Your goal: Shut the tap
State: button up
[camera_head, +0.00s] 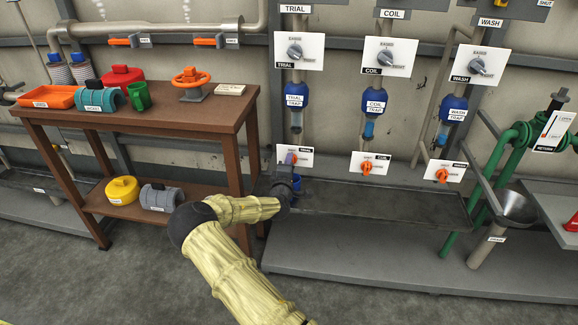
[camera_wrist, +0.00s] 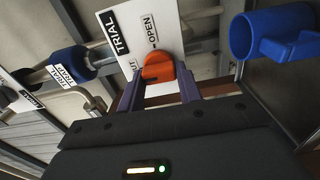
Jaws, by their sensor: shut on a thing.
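The tap on the TRIAL line is an orange knob on a white plate marked OPEN, with a second word partly covered; it shows in the wrist view (camera_wrist: 158,66) and small in the head view (camera_head: 291,158). My gripper (camera_wrist: 158,84) has its two purple fingers on either side of the knob and is shut on it. The knob's exact setting is hard to tell. In the head view my gripper (camera_head: 289,160) covers part of the plate. A blue mug (camera_wrist: 262,38) is beside the tap; in the head view it stands below it (camera_head: 296,184).
Similar orange taps for COIL (camera_head: 367,168) and WASH (camera_head: 441,175) are to the right, above a dark tray (camera_head: 390,203). A brown workbench (camera_head: 170,115) with several items stands to the left. A metal funnel (camera_head: 516,207) is at the right.

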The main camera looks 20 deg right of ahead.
jog(key=shift+f, duration=0.1)
dwell(0.4)
jog(key=o, duration=1)
jog(key=shift+s+a, duration=0.1)
jog(key=p+v, duration=0.3)
jog(key=v, duration=1.4)
jog(key=shift+s, duration=0.1)
